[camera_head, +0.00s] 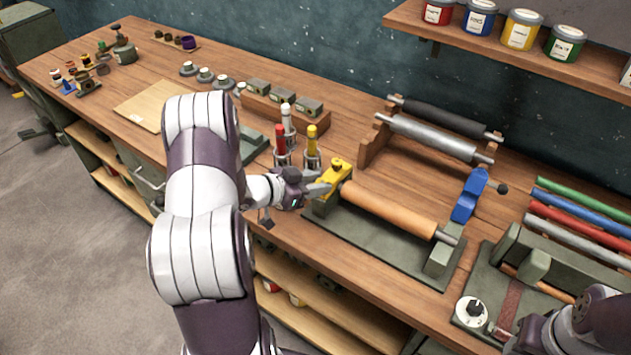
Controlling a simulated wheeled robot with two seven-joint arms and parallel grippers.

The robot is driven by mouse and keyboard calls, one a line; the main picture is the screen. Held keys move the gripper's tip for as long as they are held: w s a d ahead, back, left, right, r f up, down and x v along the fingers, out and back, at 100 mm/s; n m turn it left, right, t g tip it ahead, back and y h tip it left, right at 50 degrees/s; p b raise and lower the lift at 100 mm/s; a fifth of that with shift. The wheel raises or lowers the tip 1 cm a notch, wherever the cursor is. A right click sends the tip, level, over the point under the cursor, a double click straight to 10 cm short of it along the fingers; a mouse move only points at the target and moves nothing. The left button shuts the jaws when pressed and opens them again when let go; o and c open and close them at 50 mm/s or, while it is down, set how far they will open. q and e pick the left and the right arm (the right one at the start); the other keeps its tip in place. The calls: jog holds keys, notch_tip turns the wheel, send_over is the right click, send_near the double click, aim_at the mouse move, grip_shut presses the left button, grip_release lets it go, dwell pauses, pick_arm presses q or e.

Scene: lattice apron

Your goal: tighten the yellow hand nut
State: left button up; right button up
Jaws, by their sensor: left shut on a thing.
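The yellow hand nut (337,172) sits at the left end of a fixture that carries an orange-brown roller (390,208). My left gripper (322,186) reaches in from the left and is shut on the yellow nut; its fingers hide part of the nut's left side.
Cups with red, white and yellow bottles (283,145) stand just behind my left gripper. A rack with dark and silver rollers (432,138) stands behind the fixture. Coloured rods (580,208) and a green device with a white dial (471,311) are at the right.

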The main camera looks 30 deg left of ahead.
pick_arm(q)
jog(key=o, duration=1)
jog(key=shift+o, duration=0.2)
jog(key=shift+s, duration=0.1)
jog(key=b+v, duration=0.1)
jog(key=v, duration=1.1)
jog(key=shift+s+a, duration=0.2)
jog(key=shift+a, duration=0.05)
jog(key=shift+r, duration=0.1)
